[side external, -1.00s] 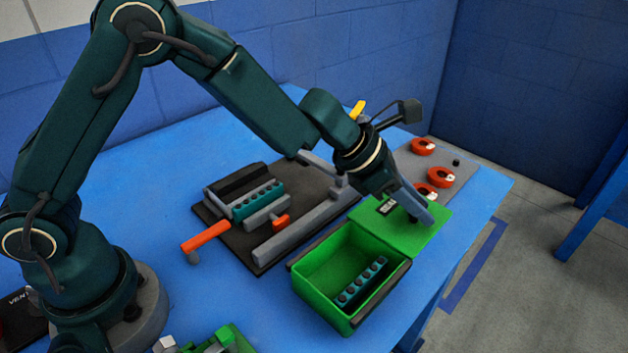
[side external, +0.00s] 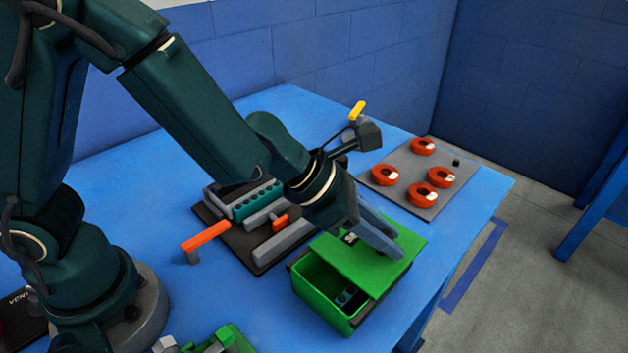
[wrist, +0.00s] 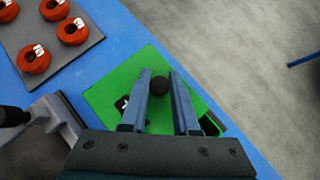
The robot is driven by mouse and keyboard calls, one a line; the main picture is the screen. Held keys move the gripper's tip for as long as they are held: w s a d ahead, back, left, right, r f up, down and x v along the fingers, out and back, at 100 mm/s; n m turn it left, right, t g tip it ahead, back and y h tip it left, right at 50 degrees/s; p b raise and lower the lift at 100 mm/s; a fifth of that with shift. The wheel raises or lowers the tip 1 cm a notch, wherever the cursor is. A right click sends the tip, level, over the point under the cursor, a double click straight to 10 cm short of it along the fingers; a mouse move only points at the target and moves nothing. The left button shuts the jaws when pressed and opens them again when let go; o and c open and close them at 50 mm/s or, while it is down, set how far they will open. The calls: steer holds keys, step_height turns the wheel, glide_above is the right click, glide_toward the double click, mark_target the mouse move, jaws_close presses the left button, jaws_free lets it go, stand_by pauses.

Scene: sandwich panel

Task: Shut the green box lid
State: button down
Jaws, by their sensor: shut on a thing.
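The green box (side external: 318,300) stands near the table's front edge in the side view. Its flat green lid (side external: 345,262) lies over the back part of the box, and the front left part of the opening shows. The knob is hidden in the side view.
A dark fixture plate (side external: 228,235) with an orange handle (side external: 205,237) lies left of the box. A grey plate (side external: 405,180) with several red rings (side external: 423,193) is behind it. Bare blue table (side external: 440,262) lies to the right.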

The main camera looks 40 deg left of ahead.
mark_target(356, 252)
steer(key=shift+d+r, duration=0.1)
steer(key=shift+d, duration=0.05)
steer(key=c, duration=0.7)
jaws_free()
steer(key=shift+o, duration=0.2)
steer(key=shift+v, duration=2.6)
